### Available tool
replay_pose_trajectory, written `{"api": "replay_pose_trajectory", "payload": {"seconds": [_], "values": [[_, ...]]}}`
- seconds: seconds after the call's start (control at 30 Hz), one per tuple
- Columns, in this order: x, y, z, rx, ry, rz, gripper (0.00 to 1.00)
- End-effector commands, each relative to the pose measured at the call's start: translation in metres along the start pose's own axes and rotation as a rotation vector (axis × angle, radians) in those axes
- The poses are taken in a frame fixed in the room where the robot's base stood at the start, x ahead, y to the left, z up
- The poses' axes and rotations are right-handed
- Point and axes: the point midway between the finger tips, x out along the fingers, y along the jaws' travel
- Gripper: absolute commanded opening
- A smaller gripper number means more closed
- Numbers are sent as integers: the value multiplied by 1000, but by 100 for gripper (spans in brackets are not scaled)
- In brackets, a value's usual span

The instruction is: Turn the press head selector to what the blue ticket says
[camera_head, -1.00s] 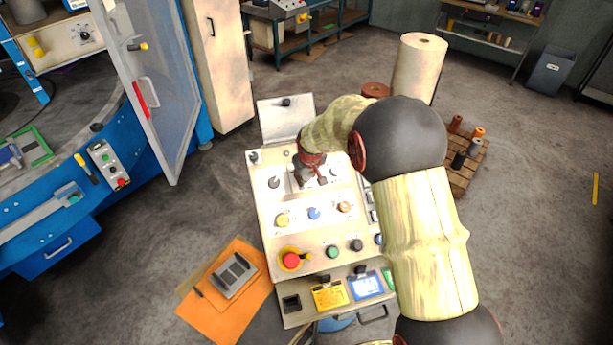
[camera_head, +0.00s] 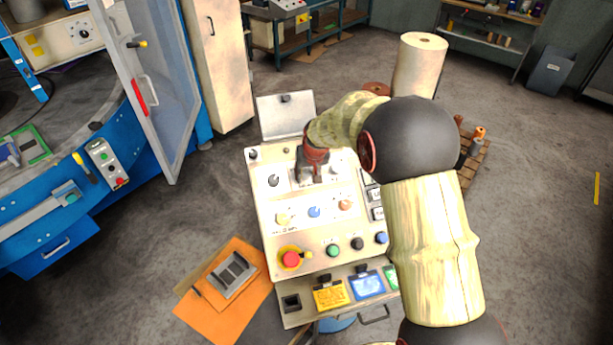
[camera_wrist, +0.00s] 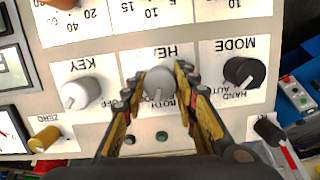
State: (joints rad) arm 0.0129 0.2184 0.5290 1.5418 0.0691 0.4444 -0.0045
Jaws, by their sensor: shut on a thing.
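The press head selector is a grey knob (camera_wrist: 159,86) under an upside-down "HE…" label in the wrist view, between the KEY and MODE knobs. Its pale pointer faces down in that view, close to partly hidden lettering that seems to end in "OTH". My gripper (camera_wrist: 160,74) has its two yellow-and-black fingers closed on either side of the knob. In the head view my gripper (camera_head: 313,174) is over the panel's upper part and hides the knob. The blue ticket (camera_head: 367,285) lies on the panel's lower ledge; its writing is too small to read.
The KEY knob (camera_wrist: 82,92) and MODE knob (camera_wrist: 243,72) stand close on either side. A yellow ticket (camera_head: 330,294) and a green ticket (camera_head: 392,277) flank the blue one. A red emergency button (camera_head: 291,259) is lower on the panel. A raised lid (camera_head: 286,116) stands behind.

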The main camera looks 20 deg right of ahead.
Motion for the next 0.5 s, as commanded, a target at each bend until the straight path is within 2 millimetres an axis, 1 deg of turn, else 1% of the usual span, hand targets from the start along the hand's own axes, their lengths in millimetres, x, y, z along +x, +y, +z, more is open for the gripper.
{"api": "replay_pose_trajectory", "payload": {"seconds": [0.2, 0.5], "values": [[2, 1, 1, 177, 1, -36, 4], [1, 0, 1, 357, 0, -73, 4]]}}
